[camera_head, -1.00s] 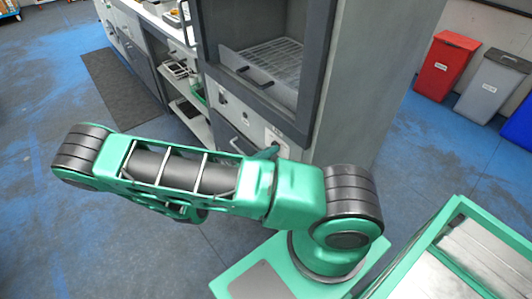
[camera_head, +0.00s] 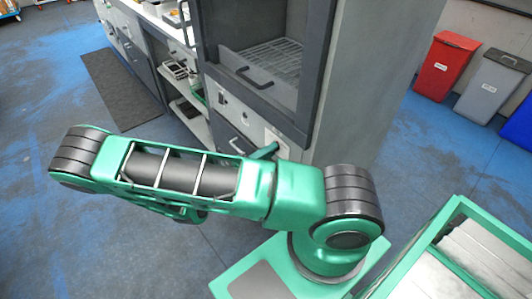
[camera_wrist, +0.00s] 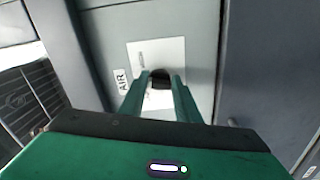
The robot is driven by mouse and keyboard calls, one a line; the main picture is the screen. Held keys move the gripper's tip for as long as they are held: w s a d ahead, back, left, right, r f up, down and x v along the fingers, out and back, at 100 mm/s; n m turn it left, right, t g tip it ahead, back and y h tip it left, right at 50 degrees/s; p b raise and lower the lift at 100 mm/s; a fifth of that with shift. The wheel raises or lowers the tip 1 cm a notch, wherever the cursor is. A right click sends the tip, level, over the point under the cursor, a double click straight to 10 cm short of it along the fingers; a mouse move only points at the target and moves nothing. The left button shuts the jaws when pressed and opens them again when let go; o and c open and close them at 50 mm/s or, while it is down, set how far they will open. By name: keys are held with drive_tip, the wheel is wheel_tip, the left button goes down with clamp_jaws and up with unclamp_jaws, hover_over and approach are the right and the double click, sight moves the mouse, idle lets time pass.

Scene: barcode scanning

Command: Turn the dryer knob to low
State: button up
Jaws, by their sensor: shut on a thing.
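The dryer (camera_head: 345,90) is a tall grey cabinet in the middle of the head view, with a dark-framed chamber holding a wire rack. In the wrist view, the knob (camera_wrist: 160,78) is a small dark piece on a white plate (camera_wrist: 165,52), beside a label reading "AIR". My gripper (camera_wrist: 160,80) has its two green fingers on either side of the knob, shut on it. The fingers hide part of the knob and plate, and its setting cannot be read. In the head view my arm hides most of the gripper, and the knob cannot be made out.
A dark handle (camera_head: 255,78) sticks out from the dryer's front. Open shelves (camera_head: 195,120) stand to its left. A red bin (camera_head: 445,65) and a grey bin (camera_head: 493,85) stand at the right.

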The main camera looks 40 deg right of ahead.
drive_tip(key=n, duration=1.2)
drive_tip(key=shift+w+a+r, duration=0.1)
drive_tip(key=shift+w+a, duration=0.05)
drive_tip(key=shift+w, duration=0.05)
idle(0.4)
drive_tip(key=o, duration=1)
drive_tip(key=shift+r, duration=0.1)
drive_tip(key=a, duration=1)
drive_tip(key=shift+s+a, duration=0.15)
drive_tip(key=shift+a, duration=0.2)
